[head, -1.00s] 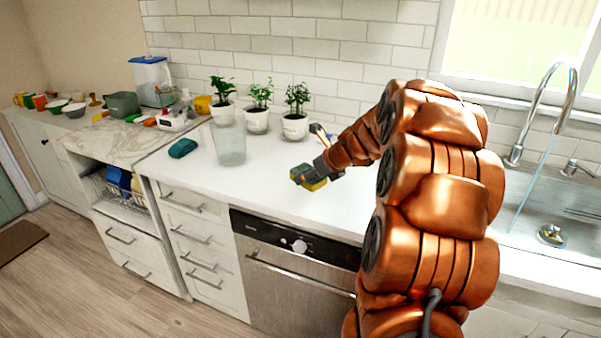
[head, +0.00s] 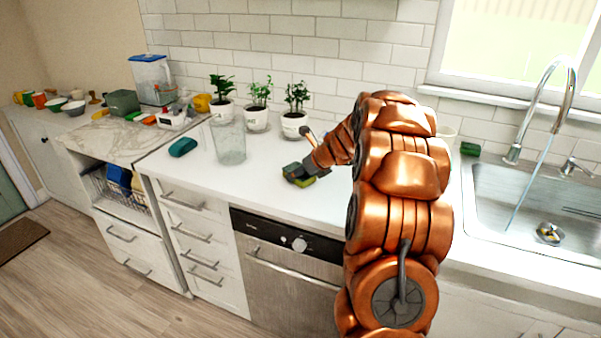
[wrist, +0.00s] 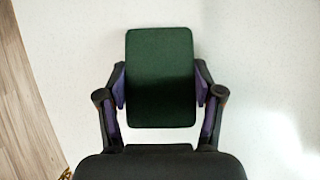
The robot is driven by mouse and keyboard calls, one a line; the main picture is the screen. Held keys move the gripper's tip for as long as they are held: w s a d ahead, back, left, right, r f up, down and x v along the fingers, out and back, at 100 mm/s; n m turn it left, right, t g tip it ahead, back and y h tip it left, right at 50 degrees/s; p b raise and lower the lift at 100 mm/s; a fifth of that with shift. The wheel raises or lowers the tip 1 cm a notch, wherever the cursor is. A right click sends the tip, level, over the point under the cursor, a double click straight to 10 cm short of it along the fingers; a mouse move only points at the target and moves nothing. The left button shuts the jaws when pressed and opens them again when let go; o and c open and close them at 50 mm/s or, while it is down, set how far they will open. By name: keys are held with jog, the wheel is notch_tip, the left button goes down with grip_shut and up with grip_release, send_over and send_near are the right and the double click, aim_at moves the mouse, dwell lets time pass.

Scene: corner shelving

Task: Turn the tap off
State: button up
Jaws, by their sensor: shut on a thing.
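The chrome tap (head: 553,95) arches over the sink at the right of the head view, and a thin stream of water (head: 528,185) runs from its spout into the basin. The tap's small lever handle (head: 572,165) stands to the right of its base. My gripper (head: 299,174) is low over the white counter, well to the left of the tap. It is shut on a sponge with a dark green face and a yellow layer. In the wrist view, the fingers hold the sponge (wrist: 160,75) by its two sides, with the counter behind it.
The steel sink (head: 480,205) is right of my arm, with a green sponge (head: 470,149) by its back edge. A clear glass vessel (head: 231,143), a teal sponge (head: 183,147) and potted plants (head: 294,120) stand left. The counter's front middle is clear.

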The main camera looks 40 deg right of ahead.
jog(key=shift+f, duration=0.2)
jog(key=shift+o, duration=1.4)
jog(key=o, duration=0.5)
jog(key=shift+c, duration=0.2)
jog(key=shift+r, duration=0.2)
jog(key=b+v, duration=0.1)
jog(key=v, duration=1.1)
